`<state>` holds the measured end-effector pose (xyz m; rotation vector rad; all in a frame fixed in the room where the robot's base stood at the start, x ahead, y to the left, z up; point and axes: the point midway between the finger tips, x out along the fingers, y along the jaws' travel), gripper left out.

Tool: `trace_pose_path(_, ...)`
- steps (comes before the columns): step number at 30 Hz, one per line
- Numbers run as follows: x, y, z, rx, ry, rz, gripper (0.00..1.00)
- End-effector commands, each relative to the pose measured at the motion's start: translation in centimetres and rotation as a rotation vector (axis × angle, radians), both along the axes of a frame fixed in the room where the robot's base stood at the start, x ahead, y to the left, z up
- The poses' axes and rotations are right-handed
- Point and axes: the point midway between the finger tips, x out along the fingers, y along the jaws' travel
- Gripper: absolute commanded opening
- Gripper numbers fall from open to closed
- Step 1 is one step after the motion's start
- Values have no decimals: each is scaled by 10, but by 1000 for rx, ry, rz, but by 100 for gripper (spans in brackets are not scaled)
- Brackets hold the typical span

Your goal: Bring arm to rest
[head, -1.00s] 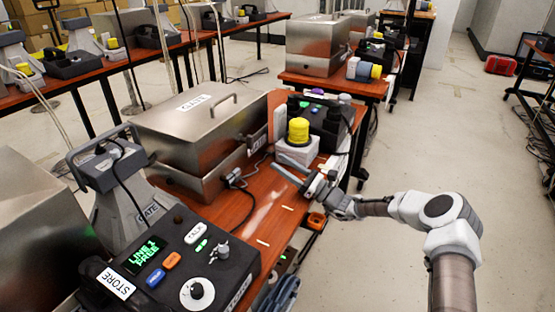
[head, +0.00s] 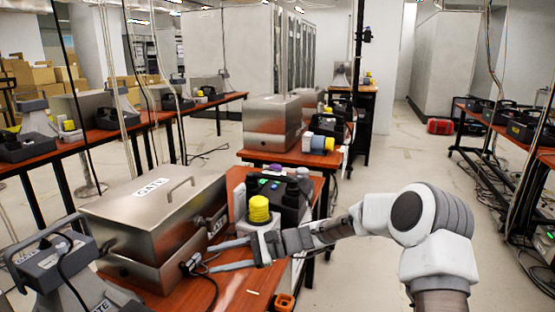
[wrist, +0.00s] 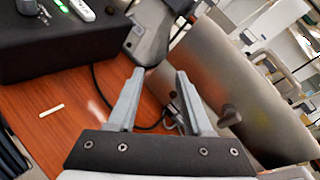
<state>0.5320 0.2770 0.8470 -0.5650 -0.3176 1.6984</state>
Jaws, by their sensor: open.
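My gripper (head: 232,256) is over the front of the near wooden table, its fingers pointing left toward the steel box marked GATE (head: 150,215). In the wrist view my gripper (wrist: 158,98) is open, with nothing between its two fingers.
A white block with a yellow knob (head: 259,210) stands just behind my gripper. A grey GATE phone stand (head: 75,280) is at the lower left. More tables with boxes stand behind. The floor (head: 385,170) right of the table is clear, with a red case (head: 440,127) far back.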

Motion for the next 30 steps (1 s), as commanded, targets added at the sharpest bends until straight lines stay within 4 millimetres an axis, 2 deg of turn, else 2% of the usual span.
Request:
trace_pose_path(1,-10,-2,5,-52,-44,27,50)
trace_pose_path(8,-50,-21,17,-268,-220,130,50)
trace_pose_path(14,-82,-48,29,-448,-367,207,50)
trace_pose_path(30,-160,-141,72,-889,-730,353,50)
